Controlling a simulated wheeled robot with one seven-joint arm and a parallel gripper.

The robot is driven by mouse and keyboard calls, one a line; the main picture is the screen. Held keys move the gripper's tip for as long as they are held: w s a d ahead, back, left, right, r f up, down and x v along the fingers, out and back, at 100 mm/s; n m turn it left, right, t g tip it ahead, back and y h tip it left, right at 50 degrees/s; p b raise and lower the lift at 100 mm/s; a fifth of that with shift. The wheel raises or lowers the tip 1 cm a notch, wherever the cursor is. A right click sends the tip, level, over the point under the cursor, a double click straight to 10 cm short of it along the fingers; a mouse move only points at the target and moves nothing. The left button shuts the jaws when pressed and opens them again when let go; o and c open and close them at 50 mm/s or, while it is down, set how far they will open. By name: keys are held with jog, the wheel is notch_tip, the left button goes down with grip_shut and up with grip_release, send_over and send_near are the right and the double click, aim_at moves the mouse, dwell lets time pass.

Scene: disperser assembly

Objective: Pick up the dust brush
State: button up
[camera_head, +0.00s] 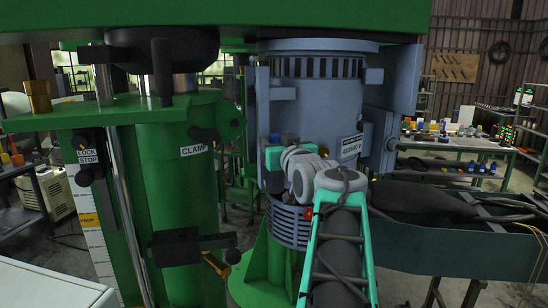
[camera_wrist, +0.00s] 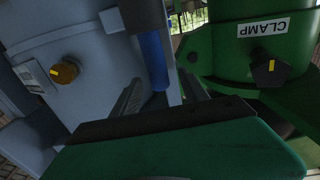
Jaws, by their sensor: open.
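I cannot clearly identify a dust brush in either view. In the wrist view, a blue rod (camera_wrist: 153,62) under a dark grey block shows just beyond my fingers, against the machine; I cannot tell whether it is the brush. My gripper (camera_wrist: 160,92) is open there, its two dark fingers apart, with the lower end of the rod appearing between them. I cannot tell whether they touch it. In the head view, my gripper's teal body (camera_head: 273,158) is close to the blue-grey motor housing (camera_head: 314,105), and its fingertips are hard to make out.
A green column (camera_head: 180,165) with a CLAMP label and knob stands left of my gripper. A lever with black grips (camera_head: 185,247) sticks out lower down. A dark tank (camera_head: 470,250) is at right. Behind it, a table (camera_head: 465,148) holds several small items.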

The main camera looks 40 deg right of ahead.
jog(key=x, duration=0.2)
jog(key=shift+w+d, duration=0.2)
jog(key=shift+w, duration=0.1)
jog(key=shift+s, duration=0.1)
jog(key=shift+c, duration=0.4)
grip_shut()
